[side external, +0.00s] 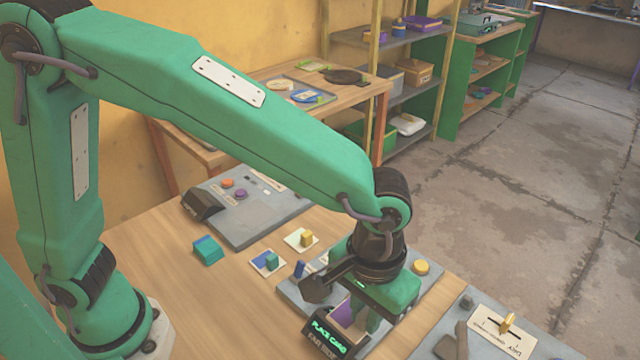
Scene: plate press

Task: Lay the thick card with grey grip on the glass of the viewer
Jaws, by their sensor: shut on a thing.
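The viewer (295,291) is a grey console at the front right of the wooden table, with a dark sign reading "PLACE CARD" in green (328,333). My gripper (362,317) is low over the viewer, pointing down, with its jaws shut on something. A purple and pale card (345,314) shows between the sign and the green finger. The grip in the jaws is hidden, so I cannot see its colour. I cannot tell whether the card touches the glass, which is mostly covered by the gripper and card.
A grey console (258,215) stands behind. A lever panel (490,338) is at front right.

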